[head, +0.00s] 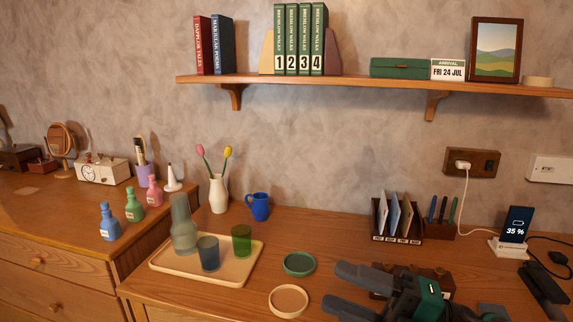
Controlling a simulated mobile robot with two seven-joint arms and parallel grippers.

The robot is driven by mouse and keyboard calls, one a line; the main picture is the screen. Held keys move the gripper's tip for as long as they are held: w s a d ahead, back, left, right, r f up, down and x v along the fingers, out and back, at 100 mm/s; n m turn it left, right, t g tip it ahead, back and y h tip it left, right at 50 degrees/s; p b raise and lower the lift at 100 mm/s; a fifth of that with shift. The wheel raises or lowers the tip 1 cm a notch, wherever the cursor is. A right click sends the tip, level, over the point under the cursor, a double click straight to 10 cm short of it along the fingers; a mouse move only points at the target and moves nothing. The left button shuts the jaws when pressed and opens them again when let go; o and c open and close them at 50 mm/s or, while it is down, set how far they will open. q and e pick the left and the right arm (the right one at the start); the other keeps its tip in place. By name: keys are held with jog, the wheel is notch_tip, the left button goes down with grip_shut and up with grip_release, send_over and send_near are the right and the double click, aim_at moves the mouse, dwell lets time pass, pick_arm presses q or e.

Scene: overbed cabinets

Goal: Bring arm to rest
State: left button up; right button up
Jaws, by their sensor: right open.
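My right gripper (333,288) is low at the right of the head view, over the front of the wooden desk (345,235). Its two dark fingers point left and are spread apart, with nothing between them. The fingertips are to the right of a shallow beige dish (289,301) and below a green dish (299,264). Part of a brown wooden thing (443,279) behind the gripper is mostly hidden by it. My left gripper is not in the view.
A tray (165,266) holds a carafe (183,225) and two tumblers. A vase (218,194), a blue mug (259,206), a letter holder (398,228) and a phone stand (509,248) stand behind. A shelf (350,80) with books is above. Bottles (109,223) stand on the left dresser.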

jog(key=w+d+f+m+t+h+p, duration=0.1)
jog(key=d+f+m+t+h, duration=0.3)
jog(key=m, duration=0.6)
jog(key=w+d+f+m+t+h+p, duration=0.1)
jog(key=d+f+m+t+h+p, duration=0.1)
jog(key=f+m+t+h, duration=0.45)
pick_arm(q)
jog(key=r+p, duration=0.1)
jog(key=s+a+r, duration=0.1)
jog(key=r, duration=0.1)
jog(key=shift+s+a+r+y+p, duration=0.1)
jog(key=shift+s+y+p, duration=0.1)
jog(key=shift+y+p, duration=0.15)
pick_arm(e)
jog(key=s+d+f+m+g+h, duration=0.1)
jog(key=s+f+m+g+h, duration=0.2)
jog(key=s+f+m, duration=0.3)
jog(key=s+d+f+m+g+h, duration=0.2)
jog(key=s+f+m, duration=0.4)
jog(key=f, duration=0.4)
jog(key=shift+d+g+h, duration=0.15)
jog(key=shift+g+h, duration=0.5)
jog(key=shift+h, duration=0.2)
jog(key=shift+w, duration=0.1)
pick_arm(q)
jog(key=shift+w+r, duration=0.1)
